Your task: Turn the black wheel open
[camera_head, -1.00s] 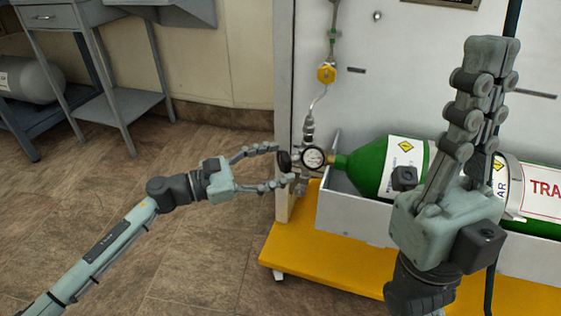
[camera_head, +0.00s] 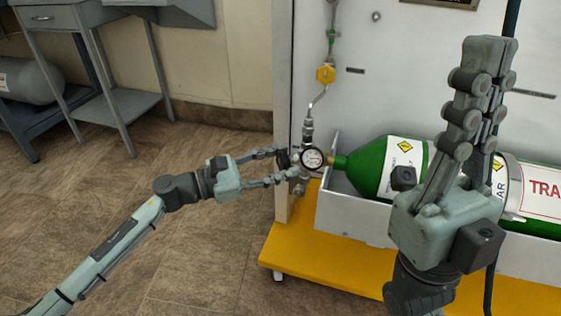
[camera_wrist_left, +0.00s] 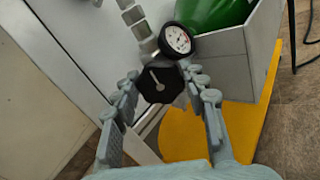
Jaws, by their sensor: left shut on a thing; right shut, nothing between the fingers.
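The black wheel (camera_wrist_left: 158,84) is a faceted knob with a pale pointer mark on its face, below a round pressure gauge (camera_wrist_left: 178,40) in the left wrist view. In the head view the black wheel (camera_head: 282,158) is partly hidden by my left fingers, just left of the gauge (camera_head: 312,158). My left gripper (camera_head: 287,165) reaches in from the left and is shut on the wheel, one finger on each side. In the left wrist view its fingers (camera_wrist_left: 163,90) flank the wheel. My right gripper (camera_head: 487,52) is shut and empty, pointing up in front of the cylinder.
A green cylinder (camera_head: 370,168) lies in a grey tray (camera_head: 345,222) on a yellow wheeled base (camera_head: 320,255). A yellow valve fitting (camera_head: 326,74) and pipe run up the white panel. A grey side table (camera_head: 120,98) stands at the left. The floor in front is clear.

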